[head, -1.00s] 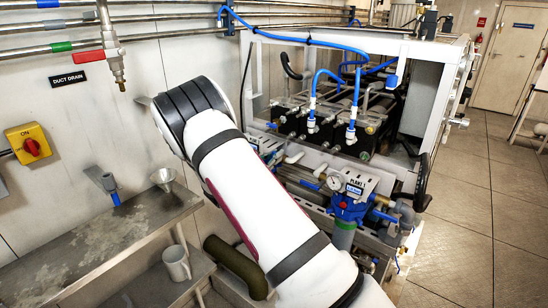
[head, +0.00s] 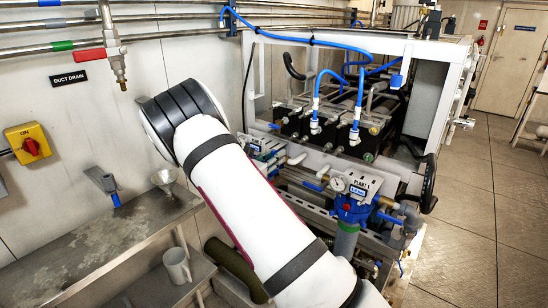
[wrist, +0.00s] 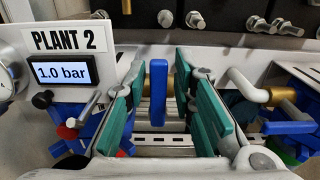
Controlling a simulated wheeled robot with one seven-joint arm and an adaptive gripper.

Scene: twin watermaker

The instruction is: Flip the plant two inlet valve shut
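In the wrist view, a blue valve lever (wrist: 158,92) stands upright beside the brass fitting right of the PLANT 2 panel (wrist: 70,41). The panel's display (wrist: 63,73) reads 1.0 bar. My gripper (wrist: 163,95) is open, with teal pads on both sides of the lever. Gaps show between the lever and the pads on each side. In the head view, my white arm reaches over the plant frame and hides my gripper and this lever.
A second blue lever (wrist: 289,127) lies flat at the right, near another brass fitting. Metal bolts (wrist: 195,20) line the dark block behind. The PLANT 1 gauge (head: 338,184) and blue housing (head: 350,210) stand right of my arm. A metal shelf (head: 110,235) is at left.

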